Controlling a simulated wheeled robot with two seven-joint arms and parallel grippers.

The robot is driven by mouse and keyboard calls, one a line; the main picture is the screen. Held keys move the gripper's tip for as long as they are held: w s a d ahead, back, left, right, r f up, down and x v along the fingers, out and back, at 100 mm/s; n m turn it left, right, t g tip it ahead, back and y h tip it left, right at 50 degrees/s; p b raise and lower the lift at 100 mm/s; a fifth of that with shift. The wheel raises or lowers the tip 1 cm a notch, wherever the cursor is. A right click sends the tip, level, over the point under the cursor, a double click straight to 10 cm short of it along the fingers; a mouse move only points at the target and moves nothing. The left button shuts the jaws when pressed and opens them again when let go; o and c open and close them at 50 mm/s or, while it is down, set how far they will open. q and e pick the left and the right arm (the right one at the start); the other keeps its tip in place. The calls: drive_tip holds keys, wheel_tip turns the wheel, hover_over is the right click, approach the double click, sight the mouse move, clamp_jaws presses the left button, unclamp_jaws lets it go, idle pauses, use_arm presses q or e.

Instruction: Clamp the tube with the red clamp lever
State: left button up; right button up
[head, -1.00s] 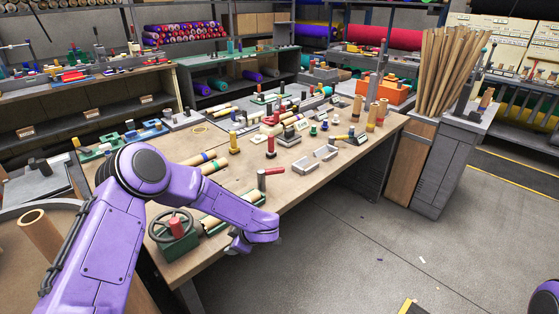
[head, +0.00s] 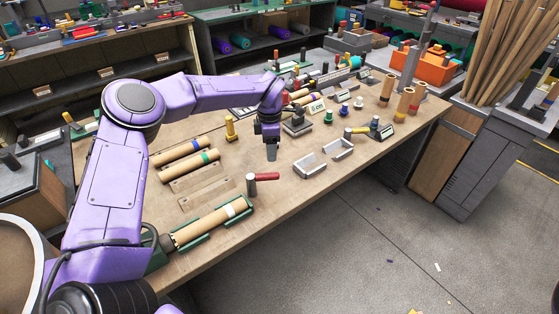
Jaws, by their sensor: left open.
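The red clamp lever (head: 265,177) sticks out to the right from a short dark post (head: 251,185) on the workbench. A tan cardboard tube (head: 212,222) with a pale band near its right end lies in a green cradle (head: 190,247) at the bench's front, just below the lever. The tube's left end is close to my left arm, which covers part of the fixture there. My left gripper (head: 271,152) points down above the bench, behind the lever and apart from it. It is open, with nothing seen in it. My right gripper is not in view.
Two banded tubes (head: 187,163) lie left of my gripper, near a yellow peg (head: 231,128). Grey brackets (head: 310,164) sit to its right. Upright tubes (head: 404,102) and an orange bin (head: 426,64) stand farther right. The bench (head: 320,190) is bare near its front edge.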

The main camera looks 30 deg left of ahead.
use_arm(q)
drive_tip(key=p, duration=0.2)
hover_over(270, 173)
drive_tip(key=s, duration=0.2)
drive_tip(key=f, duration=0.5)
drive_tip(key=shift+w+d+f, duration=0.1)
drive_tip(key=shift+w+f, duration=0.15)
drive_tip(key=f, duration=0.1)
drive_tip(key=w+f, duration=0.1)
drive_tip(key=f, duration=0.1)
drive_tip(key=f+p, duration=0.1)
drive_tip(key=shift+w+f, duration=0.2)
drive_tip(key=shift+w, duration=0.05)
drive_tip(key=shift+s+r, duration=0.2)
drive_tip(key=shift+s, duration=0.15)
clamp_jaws()
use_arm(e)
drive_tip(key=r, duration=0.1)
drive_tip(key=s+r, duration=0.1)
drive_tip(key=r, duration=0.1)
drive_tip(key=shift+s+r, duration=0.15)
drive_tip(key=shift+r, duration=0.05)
